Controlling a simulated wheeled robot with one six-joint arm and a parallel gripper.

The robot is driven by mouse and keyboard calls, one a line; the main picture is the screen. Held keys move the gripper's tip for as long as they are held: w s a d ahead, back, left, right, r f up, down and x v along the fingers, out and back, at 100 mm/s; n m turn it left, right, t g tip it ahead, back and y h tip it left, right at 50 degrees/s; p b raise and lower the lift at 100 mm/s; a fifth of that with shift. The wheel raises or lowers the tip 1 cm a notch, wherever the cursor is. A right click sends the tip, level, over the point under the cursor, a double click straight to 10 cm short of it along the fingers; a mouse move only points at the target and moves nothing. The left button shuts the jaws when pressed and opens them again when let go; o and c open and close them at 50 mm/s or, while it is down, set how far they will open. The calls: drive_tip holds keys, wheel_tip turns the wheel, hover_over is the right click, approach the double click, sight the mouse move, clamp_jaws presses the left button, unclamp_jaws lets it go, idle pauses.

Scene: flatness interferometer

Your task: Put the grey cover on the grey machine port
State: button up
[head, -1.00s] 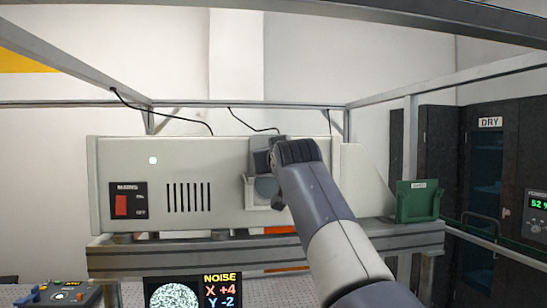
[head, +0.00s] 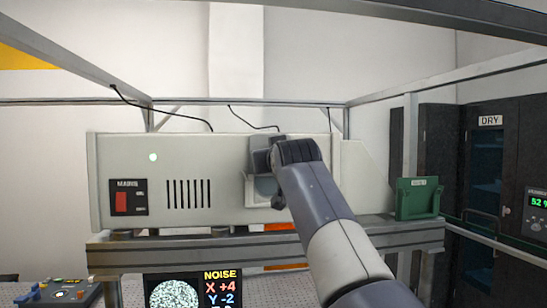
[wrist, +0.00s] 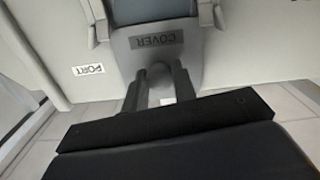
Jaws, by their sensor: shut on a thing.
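The grey cover (wrist: 157,42), marked COVER, is between the fingertips of my gripper (wrist: 160,75) in the wrist view. My gripper is shut on its lower edge. In the head view the cover (head: 261,152) shows as a darker grey piece at the left of my wrist, in front of the machine's face. The grey machine port (head: 262,190) is a pale frame around a grey opening, partly visible just below the cover and partly hidden by my arm. A PORT label (wrist: 88,70) is on the panel left of the cover. I cannot tell whether cover and port touch.
The pale machine box (head: 220,150) carries a red mains switch (head: 121,203) and vent slots. A green holder (head: 417,199) stands at its right end. A noise display (head: 190,290) is below. Frame bars cross above.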

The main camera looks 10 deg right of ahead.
drive_tip(key=shift+f+b, duration=2.6)
drive_tip(key=shift+f, duration=0.6)
idle(1.6)
drive_tip(key=o, duration=1)
drive_tip(key=s+b, duration=0.3)
drive_tip(key=s, duration=0.7)
drive_tip(key=shift+s+a+r+b, duration=0.1)
drive_tip(key=shift+s+a+b, duration=0.05)
drive_tip(key=shift+s+b, duration=0.25)
drive_tip(key=w+p, duration=0.4)
drive_tip(key=w, duration=0.6)
drive_tip(key=shift+w, duration=0.5)
drive_tip(key=shift+s+r, duration=0.1)
drive_tip(key=shift+r, duration=0.1)
